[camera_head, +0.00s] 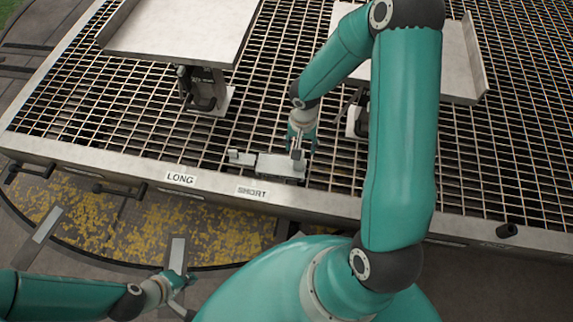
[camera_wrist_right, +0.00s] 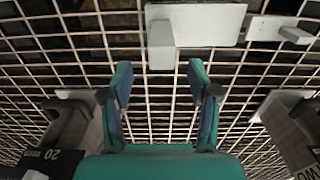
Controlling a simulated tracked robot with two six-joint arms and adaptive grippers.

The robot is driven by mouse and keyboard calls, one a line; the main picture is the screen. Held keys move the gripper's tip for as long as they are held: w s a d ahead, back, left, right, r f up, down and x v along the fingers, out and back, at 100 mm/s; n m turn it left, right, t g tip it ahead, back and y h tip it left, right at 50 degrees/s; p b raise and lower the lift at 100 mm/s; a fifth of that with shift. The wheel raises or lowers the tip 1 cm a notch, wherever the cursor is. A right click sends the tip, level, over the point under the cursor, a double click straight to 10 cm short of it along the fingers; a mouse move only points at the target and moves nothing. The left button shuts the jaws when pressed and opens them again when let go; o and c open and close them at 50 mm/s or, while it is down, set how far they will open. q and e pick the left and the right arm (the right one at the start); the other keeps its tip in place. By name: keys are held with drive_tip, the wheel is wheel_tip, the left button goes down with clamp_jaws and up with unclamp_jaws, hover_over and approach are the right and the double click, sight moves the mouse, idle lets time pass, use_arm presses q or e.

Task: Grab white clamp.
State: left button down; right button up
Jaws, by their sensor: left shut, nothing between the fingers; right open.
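The white clamp (camera_head: 278,164) lies on the metal grating by its front edge, above the SHORT label. In the right wrist view the clamp (camera_wrist_right: 205,22) is at the top, its block-shaped end just beyond the fingertips. My right gripper (camera_head: 298,147) is above the clamp's right part and hides some of it. In the wrist view this gripper (camera_wrist_right: 161,75) is open, with only grating between its fingers. I cannot tell its exact height above the clamp. My left gripper (camera_head: 184,284) is shut and empty at lower left, off the grating.
A LONG label (camera_head: 180,178) and a SHORT label (camera_head: 252,192) are on the front edge. A pale plate (camera_head: 180,28) on a bracket stands at back left, another plate (camera_head: 455,60) at back right. Dark clamp-like parts (camera_wrist_right: 72,120) and (camera_wrist_right: 290,125) flank the right gripper.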

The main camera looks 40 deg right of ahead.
drive_tip(key=f, duration=0.1)
drive_tip(key=f+b, duration=0.1)
drive_tip(key=f, duration=0.3)
drive_tip(key=shift+a+b, duration=0.3)
drive_tip(key=shift+a, duration=0.05)
clamp_jaws()
